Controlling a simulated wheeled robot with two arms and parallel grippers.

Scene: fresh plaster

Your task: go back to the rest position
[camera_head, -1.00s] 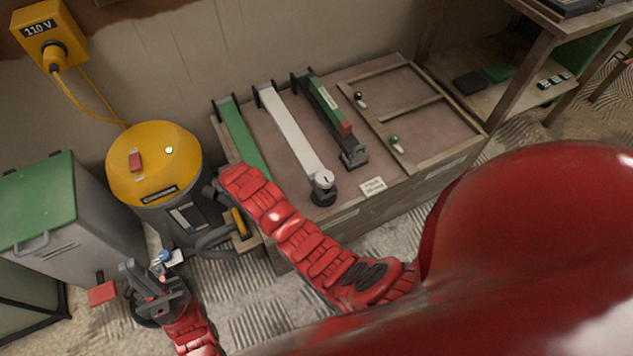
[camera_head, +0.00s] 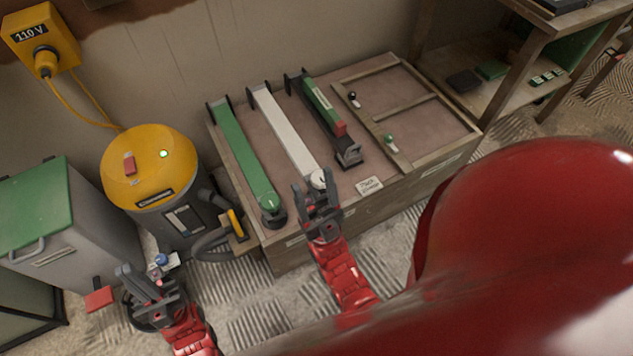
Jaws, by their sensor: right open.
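My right gripper (camera_head: 318,190) is open, its two fingers pointing up the picture at the front edge of the wooden crate (camera_head: 350,212). It appears just in front of the round end of the white long tool (camera_head: 285,130); I cannot tell whether they touch. Nothing shows between its fingers. My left gripper (camera_head: 143,277) is at the lower left, in front of the yellow-topped vacuum (camera_head: 150,170). A small blue-topped item (camera_head: 160,259) shows just behind it; whether the fingers hold anything is unclear.
A green long tool (camera_head: 240,150) and a green-and-red tool (camera_head: 322,105) lie in the crate beside the white one. A green-lidded bin (camera_head: 35,205) stands left. A yellow 110 V box (camera_head: 40,35) is on the wall. A wooden shelf (camera_head: 530,55) stands right. Textured floor is open in front.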

